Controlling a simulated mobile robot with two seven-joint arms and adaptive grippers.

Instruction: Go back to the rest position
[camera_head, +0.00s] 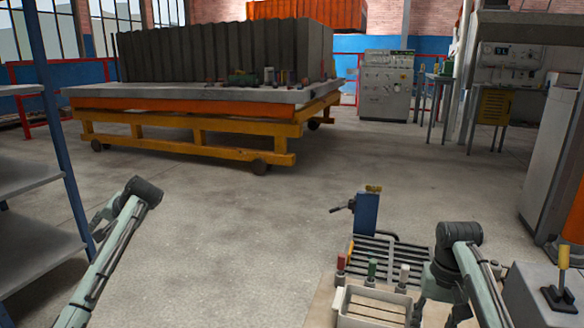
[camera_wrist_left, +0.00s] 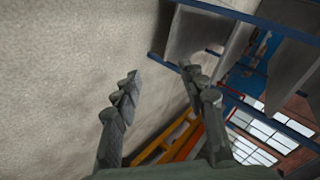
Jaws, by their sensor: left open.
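Both of my arms show in the head view, the left one over the floor at the left and the right one at the lower right. My left gripper (camera_wrist_left: 160,77) shows in the left wrist view with its two dark fingers spread apart. My right gripper (camera_head: 437,300) is a dark shape beside a pale open box (camera_head: 372,308). Its fingers are partly cut off by the frame, so its state is unclear.
A blue-posted shelf (camera_head: 30,185) stands close at left. An orange-yellow trolley (camera_head: 200,130) carries a grey ribbed mould (camera_head: 220,52). A slatted rack (camera_head: 385,252) with a blue post tool (camera_head: 366,212) and coloured bottles is near my right arm. The middle floor is clear.

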